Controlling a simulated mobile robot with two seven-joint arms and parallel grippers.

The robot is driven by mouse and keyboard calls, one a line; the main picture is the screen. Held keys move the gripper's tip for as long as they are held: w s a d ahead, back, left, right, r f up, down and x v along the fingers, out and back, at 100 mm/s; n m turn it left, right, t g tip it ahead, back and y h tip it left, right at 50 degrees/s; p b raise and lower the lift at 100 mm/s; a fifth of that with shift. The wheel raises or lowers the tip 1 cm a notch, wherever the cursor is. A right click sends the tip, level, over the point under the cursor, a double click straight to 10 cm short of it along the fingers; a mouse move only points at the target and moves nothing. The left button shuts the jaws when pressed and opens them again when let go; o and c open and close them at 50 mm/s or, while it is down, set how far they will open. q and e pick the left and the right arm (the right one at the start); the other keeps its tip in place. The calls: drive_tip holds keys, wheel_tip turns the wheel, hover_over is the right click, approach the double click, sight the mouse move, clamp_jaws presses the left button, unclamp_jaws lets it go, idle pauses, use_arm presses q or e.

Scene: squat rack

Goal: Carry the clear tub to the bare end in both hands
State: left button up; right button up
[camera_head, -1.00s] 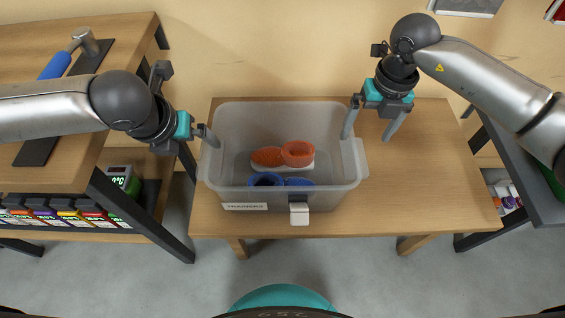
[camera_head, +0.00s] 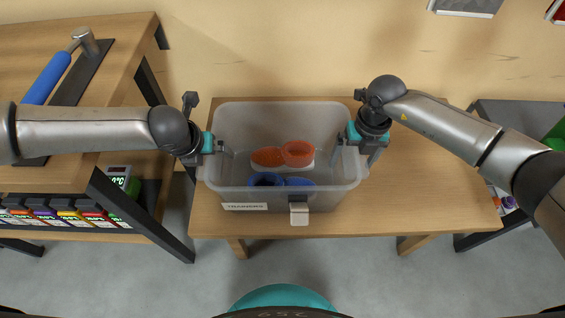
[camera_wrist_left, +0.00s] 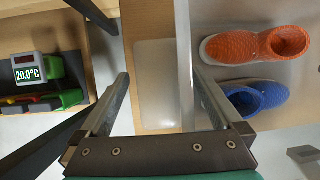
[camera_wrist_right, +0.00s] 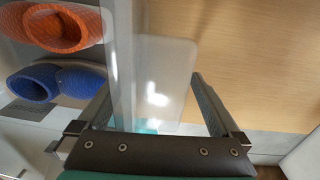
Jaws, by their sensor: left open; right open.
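The clear tub (camera_head: 330,200) stands on the wooden bench, left of its middle, with a label on its front wall. An orange shoe (camera_head: 284,154) and a blue shoe (camera_head: 280,180) lie inside it. My left gripper (camera_head: 221,150) is open at the tub's left wall; in the left wrist view the wall runs between its fingers (camera_wrist_left: 165,80). My right gripper (camera_head: 352,155) is open at the right wall; in the right wrist view the wall (camera_wrist_right: 122,60) passes between its fingers (camera_wrist_right: 155,100). Whether any finger touches the wall is unclear.
The bench's right part (camera_head: 425,180) is bare. A table at left holds a hammer (camera_head: 62,68) with a blue handle, above a shelf of coloured boxes (camera_head: 60,213) and a temperature display (camera_head: 122,180). A dark rack stands at right.

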use_arm(q)
clamp_jaws()
use_arm(e)
clamp_jaws()
idle(0.4)
use_arm(q)
drive_tip(key=shift+w+r, duration=0.1)
use_arm(e)
drive_tip(key=shift+r, duration=0.1)
